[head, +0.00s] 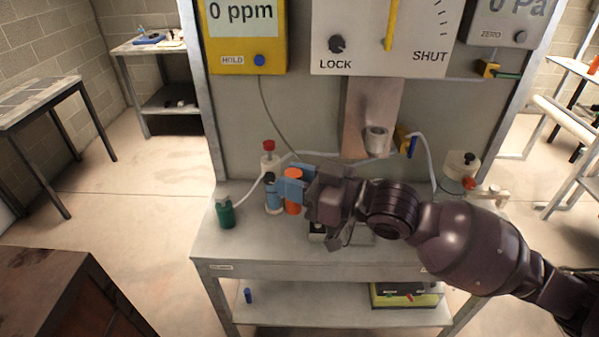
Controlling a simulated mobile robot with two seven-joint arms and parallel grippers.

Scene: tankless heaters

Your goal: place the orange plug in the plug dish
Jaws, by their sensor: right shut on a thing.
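My right gripper (292,186), with blue fingers, reaches in from the right over the bench. It is shut on an upright orange cylinder, which I take to be the orange plug (293,205). Orange shows above and below the near finger. The plug's lower end is close to the bench top; I cannot tell whether it touches. Part of a low tray-like thing (318,233) shows below my right wrist, mostly hidden. I cannot tell whether it is the plug dish. My left gripper is not in view.
A blue-and-white bottle (273,197) stands close to the left of the plug. A green container (225,213) stands at the bench's left edge, and a red-capped bottle (269,160) behind. A panel with gauges (380,40) rises at the back. The front left bench top (235,250) is clear.

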